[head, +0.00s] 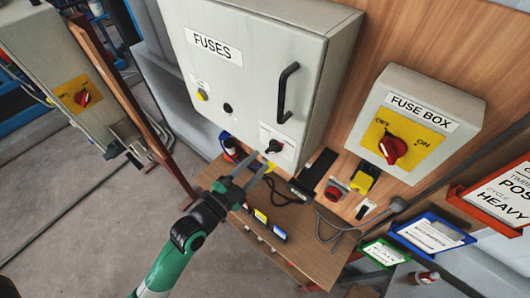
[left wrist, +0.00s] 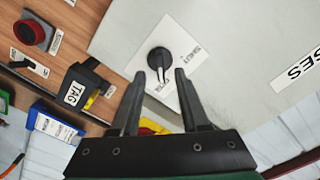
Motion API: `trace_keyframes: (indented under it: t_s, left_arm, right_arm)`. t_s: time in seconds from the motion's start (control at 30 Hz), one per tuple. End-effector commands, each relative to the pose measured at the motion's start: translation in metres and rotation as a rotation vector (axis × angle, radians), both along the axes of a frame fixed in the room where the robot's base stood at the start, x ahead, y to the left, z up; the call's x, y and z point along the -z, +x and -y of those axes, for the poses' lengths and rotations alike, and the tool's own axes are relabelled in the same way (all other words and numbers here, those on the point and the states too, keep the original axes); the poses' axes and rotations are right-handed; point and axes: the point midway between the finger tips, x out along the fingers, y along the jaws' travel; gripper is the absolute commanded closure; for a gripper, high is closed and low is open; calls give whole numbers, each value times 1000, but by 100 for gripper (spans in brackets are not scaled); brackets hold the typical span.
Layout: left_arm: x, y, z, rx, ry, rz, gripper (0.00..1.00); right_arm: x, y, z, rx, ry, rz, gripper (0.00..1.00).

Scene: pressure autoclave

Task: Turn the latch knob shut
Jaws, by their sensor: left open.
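The latch knob (head: 275,146) is a small black knob on a white label plate at the lower right of the grey FUSES cabinet (head: 250,70). In the left wrist view the knob (left wrist: 160,60) lies just beyond the fingertips, its pointer roughly toward the gripper. The word SHUT shows beside it; a second word is partly hidden by a finger. My left gripper (head: 260,162) is open and empty, its fingers (left wrist: 160,74) aimed at the knob, with one tip to each side in the wrist picture. I cannot tell whether they touch it. My right gripper is not in view.
A black handle (head: 287,92) stands out from the cabinet door. A grey fuse box (head: 425,115) with a red switch is at the right. Below are a red button (head: 333,193), a tag block (left wrist: 84,88) and a wooden shelf (head: 300,235) with cables.

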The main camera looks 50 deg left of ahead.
Motion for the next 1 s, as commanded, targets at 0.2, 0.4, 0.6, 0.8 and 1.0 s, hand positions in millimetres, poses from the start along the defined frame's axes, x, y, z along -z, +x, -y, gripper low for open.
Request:
trace_keyframes:
  t_s: [0.2,0.4,0.6,0.8,1.0]
  left_arm:
    - [-1,33,-5,1,0,1,55]
    - [0,39,-6,0,0,0,55]
    - [0,38,-6,0,0,0,68]
    - [0,38,-6,0,0,0,100]
    - [0,38,-6,0,0,0,100]
  right_arm:
    - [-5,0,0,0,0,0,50]
    - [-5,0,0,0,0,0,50]
    - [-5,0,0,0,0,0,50]
    - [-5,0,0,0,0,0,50]
    - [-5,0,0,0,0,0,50]
